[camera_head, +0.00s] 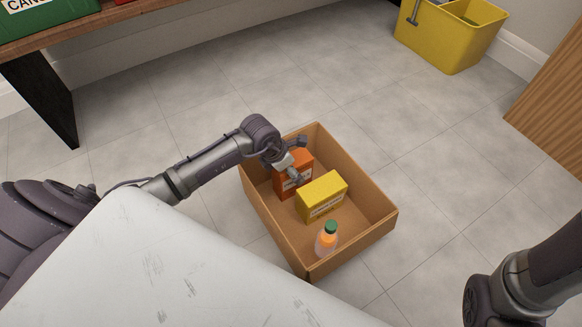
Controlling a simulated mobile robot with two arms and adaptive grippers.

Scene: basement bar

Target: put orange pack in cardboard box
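The orange pack (306,163) stands upright inside the open cardboard box (352,243), near its far left corner. My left gripper (296,158) reaches over the box's left wall and is at the pack. One finger shows in front of the pack and the other at its top far side. I cannot tell whether the fingers press on it, or whether the pack rests on the box floor. Part of the pack is hidden by the gripper. My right arm shows at the lower right, but its gripper is out of view.
A yellow bucket (447,38) stands at the upper right. A wooden bench (90,22) is at the upper left. Floor around the box is clear.

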